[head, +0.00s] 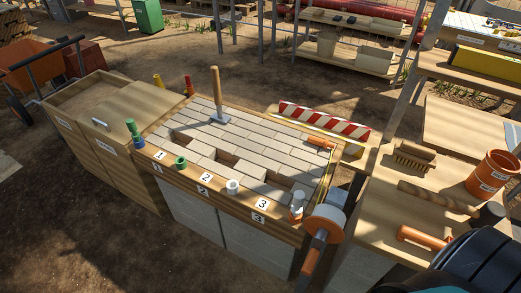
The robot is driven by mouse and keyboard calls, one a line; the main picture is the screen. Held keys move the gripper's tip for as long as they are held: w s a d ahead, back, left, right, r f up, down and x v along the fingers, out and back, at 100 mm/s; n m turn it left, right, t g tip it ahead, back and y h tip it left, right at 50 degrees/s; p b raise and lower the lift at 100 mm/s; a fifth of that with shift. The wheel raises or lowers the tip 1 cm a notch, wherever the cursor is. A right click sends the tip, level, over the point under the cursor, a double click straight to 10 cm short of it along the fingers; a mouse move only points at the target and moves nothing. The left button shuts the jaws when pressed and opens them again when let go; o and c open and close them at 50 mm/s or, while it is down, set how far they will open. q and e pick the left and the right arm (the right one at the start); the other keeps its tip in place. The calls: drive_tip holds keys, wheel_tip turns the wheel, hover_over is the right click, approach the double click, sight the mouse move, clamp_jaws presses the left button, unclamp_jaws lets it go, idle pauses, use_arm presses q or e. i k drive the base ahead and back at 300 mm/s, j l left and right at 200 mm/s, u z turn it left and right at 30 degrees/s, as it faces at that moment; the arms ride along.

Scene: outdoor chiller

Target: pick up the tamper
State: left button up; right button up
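The tamper (216,95) stands upright on the paving bed (262,137), toward its far left part. It has a long light wooden handle and a flat grey metal foot that rests on the pavers. Nothing touches its handle. Neither of my grippers shows in the head view. A dark rounded part at the bottom right corner looks like part of my own arm, with no fingers visible.
The wooden-framed bed has several gaps and labels 1, 2 and 3 along its front. Small green and white cylinders (232,187) stand there. A striped barrier (325,122) lies behind. A brush (414,156), mallet (436,198) and orange pot (492,175) occupy the right bench.

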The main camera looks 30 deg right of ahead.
sight(218, 116)
drive_tip(key=i+j+z, duration=0.5)
drive_tip(key=z, duration=0.15)
drive_tip(key=i+j+z, duration=0.2)
drive_tip(key=j+z, duration=0.15)
drive_tip(key=i+j+z, duration=0.15)
drive_tip(key=j+z, duration=0.2)
drive_tip(key=j, duration=0.2)
